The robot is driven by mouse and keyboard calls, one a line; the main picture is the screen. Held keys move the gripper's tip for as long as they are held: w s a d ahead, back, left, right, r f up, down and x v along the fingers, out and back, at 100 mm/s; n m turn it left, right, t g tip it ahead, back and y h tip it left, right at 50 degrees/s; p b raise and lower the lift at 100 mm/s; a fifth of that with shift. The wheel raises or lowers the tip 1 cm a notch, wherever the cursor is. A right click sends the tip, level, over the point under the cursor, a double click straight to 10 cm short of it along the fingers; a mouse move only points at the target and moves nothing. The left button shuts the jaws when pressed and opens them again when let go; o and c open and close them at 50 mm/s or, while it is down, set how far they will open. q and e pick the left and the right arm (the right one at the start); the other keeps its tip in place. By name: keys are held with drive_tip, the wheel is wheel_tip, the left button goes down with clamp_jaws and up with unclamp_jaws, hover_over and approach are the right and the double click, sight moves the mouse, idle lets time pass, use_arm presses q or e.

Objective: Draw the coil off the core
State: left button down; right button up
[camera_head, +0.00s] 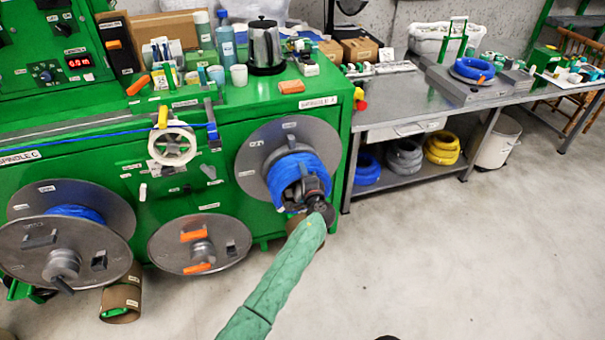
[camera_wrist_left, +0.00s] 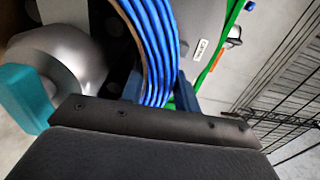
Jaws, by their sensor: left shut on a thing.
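The blue cable coil (camera_head: 283,174) sits against the round metal flange (camera_head: 253,150) of the spindle labelled A, on the front of the green machine. My left gripper (camera_head: 308,187) is at the front of the coil. In the left wrist view its dark fingers (camera_wrist_left: 158,98) are shut on the coil's strands (camera_wrist_left: 150,40), which run side by side between them. A grey rounded metal part (camera_wrist_left: 62,58) with a teal end lies left of the strands, perhaps the core. In the head view the gripper hides most of the core. My right gripper is not in view.
Another spindle with blue cable (camera_head: 75,213) and a bare flange (camera_head: 200,243) are on the left. The steel bench (camera_head: 400,100) carries a blue coil (camera_head: 474,68). Its shelf holds blue, grey and yellow coils (camera_head: 441,148). The floor (camera_head: 440,250) in front is clear.

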use_arm(q)
drive_tip(key=shift+r, duration=0.1)
drive_tip(key=v, duration=1.7)
drive_tip(key=shift+s, duration=0.2)
idle(2.6)
idle(0.3)
